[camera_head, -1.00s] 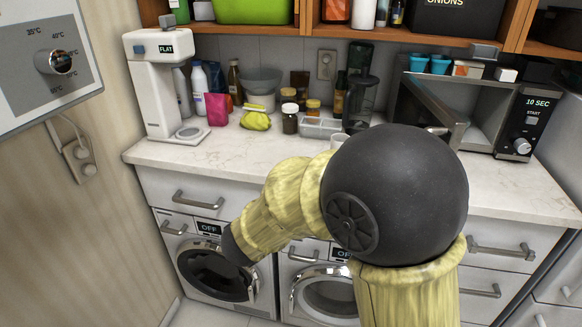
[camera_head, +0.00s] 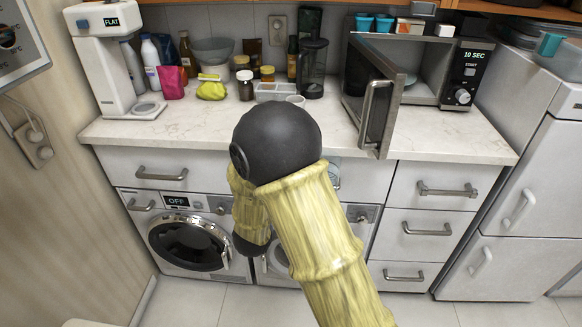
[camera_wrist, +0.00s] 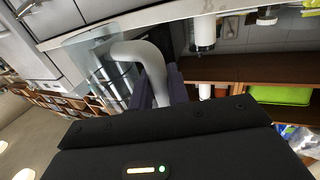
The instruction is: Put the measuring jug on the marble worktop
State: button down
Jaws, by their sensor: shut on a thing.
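The measuring jug (camera_wrist: 88,48) is a clear vessel with a thick pale handle (camera_wrist: 152,62), seen in the wrist view. My gripper (camera_wrist: 163,88) is shut on its handle, and the jug is held clear of the worktop. The gripper is hidden behind my arm in the head view, where I cannot make out the jug for certain. The marble worktop (camera_head: 445,132) is pale and veined, running above the drawers and washing machines. My arm's dark joint covers part of its front edge.
The microwave (camera_head: 465,75) stands at the right, its door (camera_head: 378,110) open and jutting over the worktop. A white coffee-machine-like appliance (camera_head: 105,60) stands at the left. Jars, a bowl (camera_head: 212,50) and a blender (camera_head: 312,68) line the back. The front left of the worktop is clear.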

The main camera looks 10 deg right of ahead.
jog(key=d+f+n+t+y, duration=0.1)
jog(key=d+f+y, duration=0.1)
jog(key=f, duration=0.6)
jog(key=d+f+n+t+y, duration=0.1)
jog(key=d+f+n+y, duration=0.1)
jog(key=f, duration=0.7)
jog(key=shift+w+d+f+y, duration=0.25)
jog(key=shift+d+y, duration=0.2)
jog(key=shift+y, duration=0.15)
